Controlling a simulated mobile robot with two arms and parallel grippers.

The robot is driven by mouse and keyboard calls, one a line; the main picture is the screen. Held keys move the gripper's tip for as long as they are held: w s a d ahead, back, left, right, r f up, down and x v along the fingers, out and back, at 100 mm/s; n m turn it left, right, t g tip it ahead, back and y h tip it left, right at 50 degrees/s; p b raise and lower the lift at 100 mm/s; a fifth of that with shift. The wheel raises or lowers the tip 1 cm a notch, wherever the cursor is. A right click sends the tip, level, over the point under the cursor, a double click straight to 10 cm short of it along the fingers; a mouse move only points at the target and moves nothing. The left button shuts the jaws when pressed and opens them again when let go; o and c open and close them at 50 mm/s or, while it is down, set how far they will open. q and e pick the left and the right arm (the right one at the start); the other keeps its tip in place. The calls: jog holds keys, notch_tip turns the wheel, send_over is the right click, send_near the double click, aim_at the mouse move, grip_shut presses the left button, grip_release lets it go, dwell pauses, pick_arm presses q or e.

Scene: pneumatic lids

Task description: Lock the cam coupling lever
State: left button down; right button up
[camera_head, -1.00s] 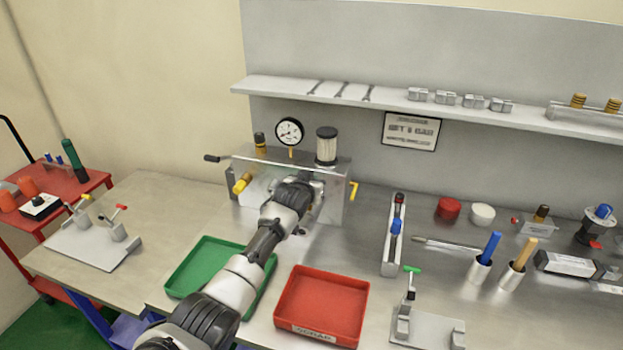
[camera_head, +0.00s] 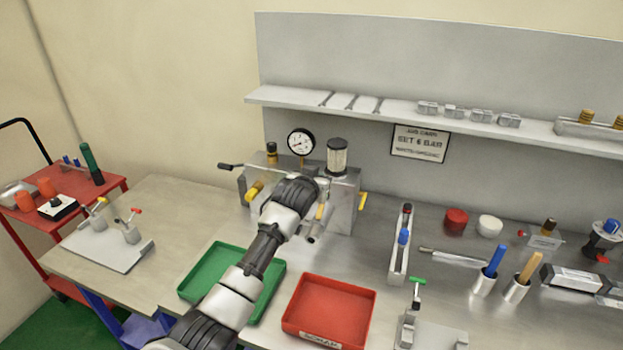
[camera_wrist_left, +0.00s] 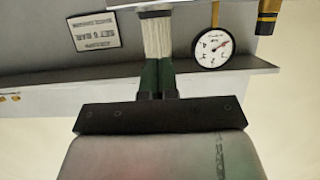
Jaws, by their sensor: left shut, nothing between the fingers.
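The pneumatic unit, a grey block (camera_head: 345,200), stands at the back of the bench. A grey tube-like part (camera_head: 313,237) sticks out of its front, with a tan lever-like piece (camera_head: 322,211) beside it; I cannot tell for certain that this is the cam coupling lever. A yellow handle (camera_head: 254,191) sits at the block's left front. My left arm reaches up to the block, and its wrist covers part of the front; the fingertips are hidden in the head view. In the left wrist view my left gripper (camera_wrist_left: 158,78) is shut and empty. My right gripper is not in view.
A pressure gauge (camera_head: 301,142) and a clear filter (camera_head: 337,157) rise from the block. A green tray (camera_head: 272,292) and a red tray (camera_head: 350,290) lie in front. A long holder (camera_head: 396,265) stands to the right. A shelf (camera_head: 385,107) runs above.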

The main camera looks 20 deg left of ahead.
pick_arm(q)
jog(key=s+r, duration=0.1)
jog(key=s, duration=0.1)
jog(key=s+r+b, duration=0.1)
jog(key=s+r, duration=0.1)
jog(key=shift+a+r, duration=0.15)
dwell(0.4)
